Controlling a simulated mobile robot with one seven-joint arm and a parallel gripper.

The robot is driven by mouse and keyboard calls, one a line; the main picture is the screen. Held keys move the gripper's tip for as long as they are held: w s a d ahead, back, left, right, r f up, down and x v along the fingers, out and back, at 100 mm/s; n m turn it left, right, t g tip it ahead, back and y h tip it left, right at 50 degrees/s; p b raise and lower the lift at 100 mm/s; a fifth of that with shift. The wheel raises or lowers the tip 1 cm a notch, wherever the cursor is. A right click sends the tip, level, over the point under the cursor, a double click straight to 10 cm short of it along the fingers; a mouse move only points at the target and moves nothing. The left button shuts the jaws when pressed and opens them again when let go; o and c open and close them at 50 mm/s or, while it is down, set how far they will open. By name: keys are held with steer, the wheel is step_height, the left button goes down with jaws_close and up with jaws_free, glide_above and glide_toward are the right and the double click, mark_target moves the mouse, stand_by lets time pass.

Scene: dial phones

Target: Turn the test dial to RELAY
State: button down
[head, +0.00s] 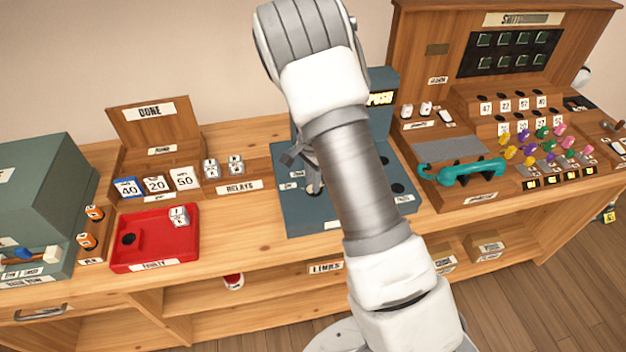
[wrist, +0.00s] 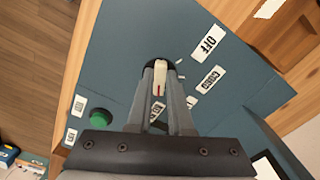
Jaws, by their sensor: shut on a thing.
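The test dial (wrist: 161,78) is a pale bar knob with a red mark on a dark round base, set in the blue-grey test panel (wrist: 120,50). My gripper (wrist: 160,72) is shut on the knob, one finger on each side. In the wrist view the red mark points down, towards a small label (wrist: 157,110) between the fingers that is partly hidden and hard to read. The OFF label (wrist: 209,42) and CORD label (wrist: 210,80) lie to the right, with another small label (wrist: 191,102) below.
A green button (wrist: 100,119) is on the panel. In the head view, a RELAYS tray (head: 240,187) and red FAULTY tray (head: 155,253) stand to the left. A teal handset (head: 462,172) lies on the switchboard (head: 440,70) to the right.

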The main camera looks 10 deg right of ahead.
steer(key=shift+m, duration=0.5)
steer(key=c, duration=0.8)
jaws_free()
step_height(320, 180, up, 18)
steer(key=shift+f+p, duration=0.25)
steer(key=shift+p, duration=0.15)
